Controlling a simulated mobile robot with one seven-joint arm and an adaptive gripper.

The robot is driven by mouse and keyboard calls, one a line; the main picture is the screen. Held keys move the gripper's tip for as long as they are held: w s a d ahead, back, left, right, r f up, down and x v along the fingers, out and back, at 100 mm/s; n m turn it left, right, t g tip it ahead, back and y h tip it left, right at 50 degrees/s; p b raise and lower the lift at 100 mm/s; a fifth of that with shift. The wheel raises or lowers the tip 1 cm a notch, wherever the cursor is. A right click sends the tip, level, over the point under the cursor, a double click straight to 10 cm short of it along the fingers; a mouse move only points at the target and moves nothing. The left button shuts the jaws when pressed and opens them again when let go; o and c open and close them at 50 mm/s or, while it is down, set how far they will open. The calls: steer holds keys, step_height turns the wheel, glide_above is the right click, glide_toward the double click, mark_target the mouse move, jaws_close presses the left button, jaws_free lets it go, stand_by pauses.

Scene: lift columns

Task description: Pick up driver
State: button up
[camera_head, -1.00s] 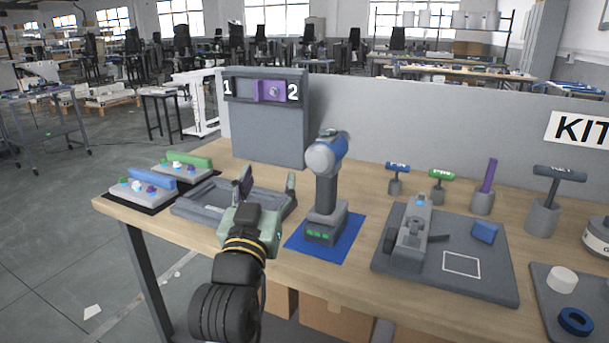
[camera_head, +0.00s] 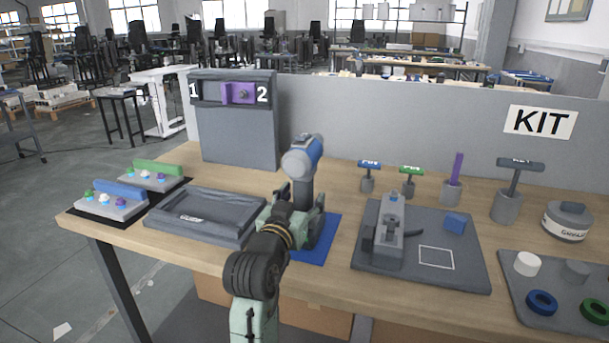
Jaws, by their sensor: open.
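The driver (camera_head: 302,158), a power drill with a blue and grey head and dark handle, stands upright on a blue mat (camera_head: 312,252). My gripper (camera_head: 299,194) is open at the driver's handle, with one finger at its left side and one at its right. My gripper and wrist hide the lower handle and much of the base. I cannot tell whether the fingers touch the handle.
A grey tray (camera_head: 208,218) lies left of the driver, and a grey fixture board (camera_head: 455,275) lies right. A grey panel box (camera_head: 240,140) stands behind. Several T-handled tools stand in holders at the back right. Open table shows between the mat and fixture board.

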steer(key=shift+x, duration=1.25)
steer(key=shift+c, duration=0.6)
jaws_close()
steer(key=shift+r, duration=0.15)
